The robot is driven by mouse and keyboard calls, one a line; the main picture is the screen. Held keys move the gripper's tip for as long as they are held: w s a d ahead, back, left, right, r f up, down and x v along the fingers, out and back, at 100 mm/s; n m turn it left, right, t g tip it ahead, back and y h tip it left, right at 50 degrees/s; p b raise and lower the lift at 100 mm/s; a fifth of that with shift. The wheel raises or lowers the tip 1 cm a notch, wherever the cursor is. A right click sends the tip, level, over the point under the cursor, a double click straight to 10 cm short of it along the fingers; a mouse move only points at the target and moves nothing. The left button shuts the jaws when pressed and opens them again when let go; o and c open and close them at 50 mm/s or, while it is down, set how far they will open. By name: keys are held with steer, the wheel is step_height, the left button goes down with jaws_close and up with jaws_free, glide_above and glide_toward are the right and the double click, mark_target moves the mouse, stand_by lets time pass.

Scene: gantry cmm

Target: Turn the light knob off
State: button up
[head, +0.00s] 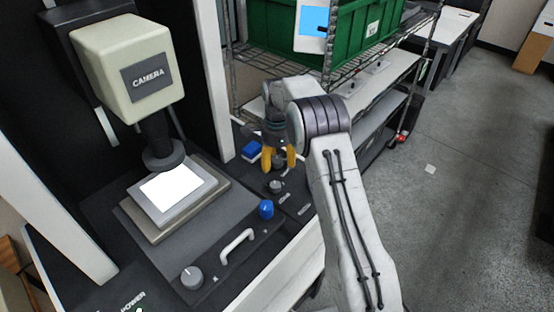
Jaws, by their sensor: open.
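My gripper (278,166) has yellow fingers that point down, spread apart, over the right part of the machine's dark control panel (218,270). A small grey and black knob (276,187) sits just below and in front of the fingertips. Something dark shows between the fingers, but I cannot tell what it is. A larger grey knob (192,277) is at the panel's front left. The panel labels are too small to read, so I cannot tell which knob is the light knob. The stage plate (170,187) under the camera looks bright white.
A blue cylindrical knob (266,209) and a white handle (237,245) stand up from the panel. A blue block (251,150) is left of my gripper. The camera head (130,70) overhangs the stage. A wire rack with a green crate (365,35) stands behind. Floor is open at right.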

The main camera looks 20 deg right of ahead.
steer(key=c, duration=1.2)
steer(key=shift+n, duration=0.4)
steer(key=n, duration=0.3)
steer(key=shift+n, duration=0.4)
steer(key=shift+s+f+n, duration=0.1)
steer(key=shift+n, duration=2)
steer(key=o, duration=1.2)
